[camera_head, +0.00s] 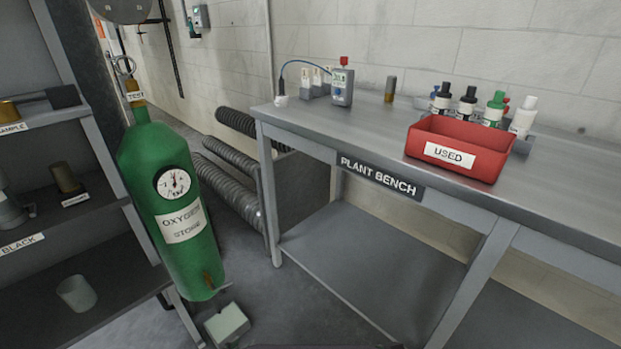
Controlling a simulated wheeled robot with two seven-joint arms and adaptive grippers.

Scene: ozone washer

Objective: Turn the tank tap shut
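A green tank (165,210) labelled OXYGEN STORE stands at the left, with a round white dial gauge (173,183) on its front. A small brass tap (209,280) sits low on its front, with a thin piece sticking out to the right. I cannot tell from its handle whether it is open or shut. At the tank's top is a brass fitting (134,89) with a TEST tag and a metal ring above it. Neither of my grippers is in view.
A pale box (227,324) sits on the floor below the tap. Grey shelves (105,150) stand close at the left. The plant bench (310,125) is at the right, holding a red USED bin (455,168), bottles and a meter (343,86). Ribbed hoses (228,190) lie behind.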

